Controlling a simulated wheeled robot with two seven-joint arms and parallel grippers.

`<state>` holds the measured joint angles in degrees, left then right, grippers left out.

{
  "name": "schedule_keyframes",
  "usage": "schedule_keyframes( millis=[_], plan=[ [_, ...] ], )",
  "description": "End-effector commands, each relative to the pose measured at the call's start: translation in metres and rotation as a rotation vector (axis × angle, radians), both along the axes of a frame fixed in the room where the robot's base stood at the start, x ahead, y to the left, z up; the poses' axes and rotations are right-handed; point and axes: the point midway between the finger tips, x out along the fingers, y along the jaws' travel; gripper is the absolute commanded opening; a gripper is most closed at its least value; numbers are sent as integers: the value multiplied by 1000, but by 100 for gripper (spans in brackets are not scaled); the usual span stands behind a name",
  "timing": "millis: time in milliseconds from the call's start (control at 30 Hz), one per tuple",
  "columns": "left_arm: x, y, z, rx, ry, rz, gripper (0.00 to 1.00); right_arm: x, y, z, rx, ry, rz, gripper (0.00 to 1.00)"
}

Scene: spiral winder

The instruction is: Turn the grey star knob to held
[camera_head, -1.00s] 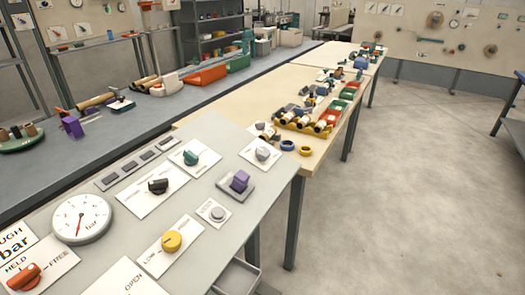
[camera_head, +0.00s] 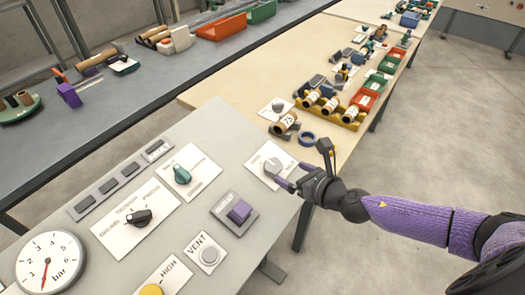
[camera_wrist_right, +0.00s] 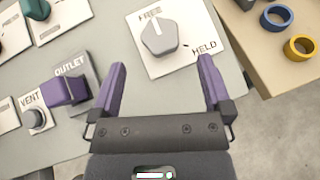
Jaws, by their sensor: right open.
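The grey star knob (camera_wrist_right: 160,37) sits on a white plate (camera_wrist_right: 184,59) marked FREE and HELD in the right wrist view. Its white pointer line aims towards FREE. In the head view the knob (camera_head: 273,167) is at the panel's far right corner. My right gripper (camera_wrist_right: 163,75) is open, its two purple fingers apart on the knob's near side, with the knob ahead of the gap between them. In the head view my right gripper (camera_head: 287,177) reaches in from the right, close to the knob. My left gripper is not in view.
A purple OUTLET block (camera_head: 238,212) and the grey VENT button (camera_head: 209,256) stand nearer on the panel. A green knob (camera_head: 182,174) and a black knob (camera_head: 140,218) are to the left. Blue ring (camera_head: 307,138) lies on the wooden table beyond.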

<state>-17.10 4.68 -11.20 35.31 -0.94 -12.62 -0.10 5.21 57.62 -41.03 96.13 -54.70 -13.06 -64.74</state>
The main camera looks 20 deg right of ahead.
Motion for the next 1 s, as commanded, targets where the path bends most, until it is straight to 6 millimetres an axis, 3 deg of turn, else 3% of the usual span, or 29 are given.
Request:
schedule_keyframes(
  millis=[200,333,500,733,767,1000],
  plan=[
    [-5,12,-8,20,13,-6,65,43,12,-19,4,-3,-4,100],
    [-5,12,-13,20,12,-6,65,61,17,-28,4,-1,-4,100],
    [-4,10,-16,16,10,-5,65,72,20,-32,4,1,-2,100],
    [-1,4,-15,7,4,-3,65,73,20,-31,5,1,-3,100],
    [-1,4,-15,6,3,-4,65,73,20,-31,5,1,-3,98],
    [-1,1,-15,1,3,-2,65,73,20,-31,6,2,-4,47]
  ],
)
